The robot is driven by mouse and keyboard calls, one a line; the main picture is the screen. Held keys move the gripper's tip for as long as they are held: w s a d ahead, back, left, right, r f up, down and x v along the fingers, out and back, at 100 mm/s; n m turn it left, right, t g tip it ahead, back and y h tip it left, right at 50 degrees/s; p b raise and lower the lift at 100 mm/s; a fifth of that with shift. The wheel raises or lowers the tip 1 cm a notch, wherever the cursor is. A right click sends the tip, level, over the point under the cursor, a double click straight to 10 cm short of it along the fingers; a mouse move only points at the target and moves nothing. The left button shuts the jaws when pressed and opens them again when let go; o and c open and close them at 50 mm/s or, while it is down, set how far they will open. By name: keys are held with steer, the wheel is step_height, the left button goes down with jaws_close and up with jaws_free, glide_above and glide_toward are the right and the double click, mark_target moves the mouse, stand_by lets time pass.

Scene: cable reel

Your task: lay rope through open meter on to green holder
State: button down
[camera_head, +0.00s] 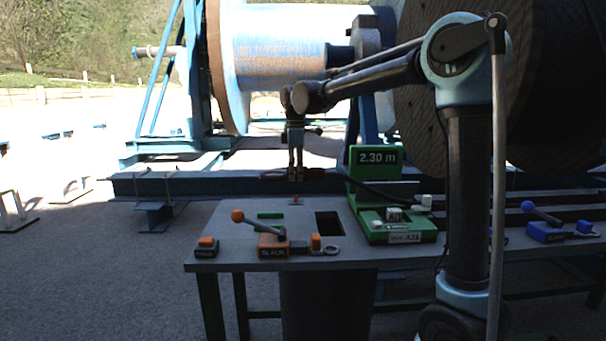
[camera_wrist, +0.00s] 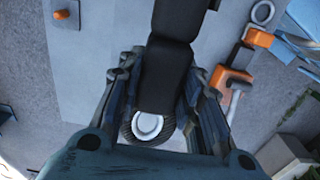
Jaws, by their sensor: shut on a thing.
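My gripper (camera_head: 296,174) is shut on the black rope (camera_head: 325,176) and holds it above the table, to the left of the meter. The green meter (camera_head: 402,223) stands on the table with a display reading 2.30 m; the rope runs from my gripper towards it. How the rope sits inside the meter is too small to tell. In the wrist view the thick black rope (camera_wrist: 165,75) lies between the fingers, its pale round end facing the camera.
A dark square opening (camera_head: 328,223) is in the tabletop (camera_head: 225,225). A blue lever device (camera_head: 548,231) is at right. Large cable reels stand behind.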

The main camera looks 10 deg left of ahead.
steer(key=shift+s+a, duration=0.95)
steer(key=shift+a, duration=2.3)
steer(key=shift+f, duration=8)
steer(key=c, duration=1.1)
jaws_free()
steer(key=shift+o, duration=0.2)
